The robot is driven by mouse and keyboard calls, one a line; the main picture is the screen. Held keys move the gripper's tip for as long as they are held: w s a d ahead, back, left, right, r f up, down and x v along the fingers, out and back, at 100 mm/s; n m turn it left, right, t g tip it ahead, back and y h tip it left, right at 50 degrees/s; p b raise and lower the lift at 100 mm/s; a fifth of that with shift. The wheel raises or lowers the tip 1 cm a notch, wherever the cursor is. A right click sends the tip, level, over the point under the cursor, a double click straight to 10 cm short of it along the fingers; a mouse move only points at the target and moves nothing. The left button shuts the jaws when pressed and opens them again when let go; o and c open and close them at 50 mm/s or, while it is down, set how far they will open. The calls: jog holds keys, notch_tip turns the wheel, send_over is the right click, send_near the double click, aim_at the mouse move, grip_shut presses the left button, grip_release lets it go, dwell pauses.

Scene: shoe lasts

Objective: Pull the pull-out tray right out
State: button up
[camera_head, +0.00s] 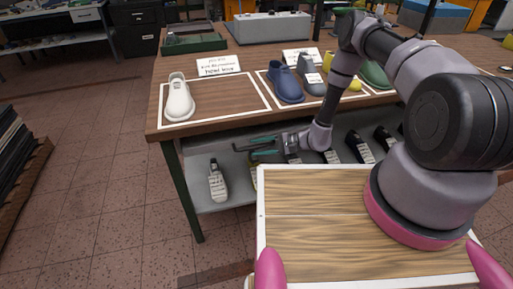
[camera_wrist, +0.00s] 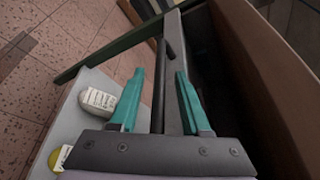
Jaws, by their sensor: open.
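My gripper (camera_head: 264,147) is under the front edge of the wooden tabletop, its teal fingers pointing left. In the wrist view my gripper (camera_wrist: 160,82) is open. A grey strip (camera_wrist: 173,75), which looks like the front of the pull-out tray, runs lengthwise between and beyond the fingers. A short dark bar (camera_wrist: 173,36), perhaps its handle, lies just past the fingertips. I cannot tell whether either finger touches the tray. In the head view the arm and tabletop hide most of it, so how far it is out is unclear.
A grey lower shelf (camera_head: 236,192) holds several labelled shoe lasts, one pale last (camera_head: 217,181) at its left. A green table leg (camera_head: 184,190) stands at the left. Shoes, including a white one (camera_head: 178,98), stand on the tabletop (camera_head: 225,100). Open tiled floor lies left.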

jog(key=shift+a+f, duration=0.1)
jog(key=shift+a, duration=0.25)
grip_shut()
jog(key=shift+w, duration=0.1)
dwell(1.1)
